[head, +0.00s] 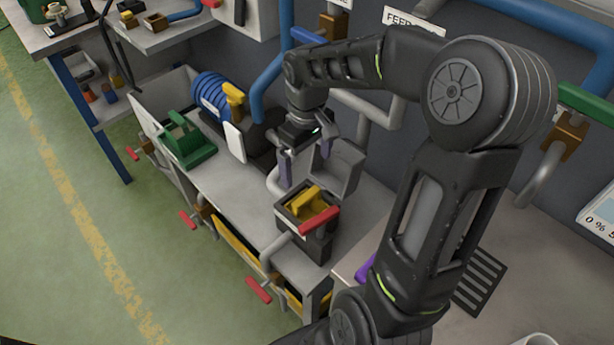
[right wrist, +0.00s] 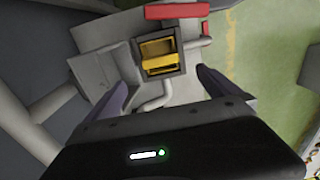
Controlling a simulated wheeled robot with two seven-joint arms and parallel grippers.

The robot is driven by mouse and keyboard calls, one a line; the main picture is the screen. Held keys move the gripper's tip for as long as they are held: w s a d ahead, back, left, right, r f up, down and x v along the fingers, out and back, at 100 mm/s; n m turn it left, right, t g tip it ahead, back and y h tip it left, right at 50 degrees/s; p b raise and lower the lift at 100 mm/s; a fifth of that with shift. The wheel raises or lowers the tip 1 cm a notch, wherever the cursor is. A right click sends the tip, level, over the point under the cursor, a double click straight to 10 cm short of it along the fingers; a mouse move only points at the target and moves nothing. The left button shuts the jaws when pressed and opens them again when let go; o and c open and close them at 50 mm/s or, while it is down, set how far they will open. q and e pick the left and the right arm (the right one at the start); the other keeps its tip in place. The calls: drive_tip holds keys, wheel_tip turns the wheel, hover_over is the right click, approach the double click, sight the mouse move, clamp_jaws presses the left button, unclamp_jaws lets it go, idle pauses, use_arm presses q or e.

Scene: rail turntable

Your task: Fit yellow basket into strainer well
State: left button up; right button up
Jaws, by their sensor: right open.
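The yellow basket (head: 309,201) sits in the mouth of the dark square strainer well (head: 318,250), at the front of the grey bench. In the head view its yellow top stands above the well's rim; how deep it sits I cannot tell. In the right wrist view the basket (right wrist: 158,56) lies inside the well's dark square rim (right wrist: 182,62). My right gripper (head: 305,168) is open and empty, above and behind the basket, with its fingers apart from it. In the right wrist view its fingers (right wrist: 164,88) spread at either side below the basket. My left gripper is not in view.
A red-handled lever (head: 319,221) lies close by the well's front side. An open grey box (head: 340,168) stands just behind the well. A green item (head: 190,143) and a blue coil (head: 213,95) are further left on the bench. Grey pipes run along the wall.

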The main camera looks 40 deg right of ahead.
drive_tip(key=shift+r, duration=1)
drive_tip(key=w+a+f+m+t+y, duration=0.2)
drive_tip(key=w+a+f+t, duration=0.3)
drive_tip(key=w+a+f, duration=0.55)
drive_tip(key=s+a+f+m+y, duration=0.1)
drive_tip(key=s+a+f, duration=0.3)
drive_tip(key=a+f, duration=0.4)
drive_tip(key=s+a+f+g, duration=0.1)
drive_tip(key=s+a+f, duration=0.2)
drive_tip(key=s, duration=0.3)
drive_tip(key=s+a+f+g, duration=0.2)
drive_tip(key=s+a+f, duration=0.2)
drive_tip(key=s+f, duration=0.2)
drive_tip(key=s+a+f+g+y, duration=0.1)
drive_tip(key=s+a+f, duration=0.2)
drive_tip(key=s, duration=0.4)
drive_tip(key=shift+s+a+f, duration=0.2)
drive_tip(key=shift+a+f, duration=0.15)
drive_tip(key=shift+f, duration=0.45)
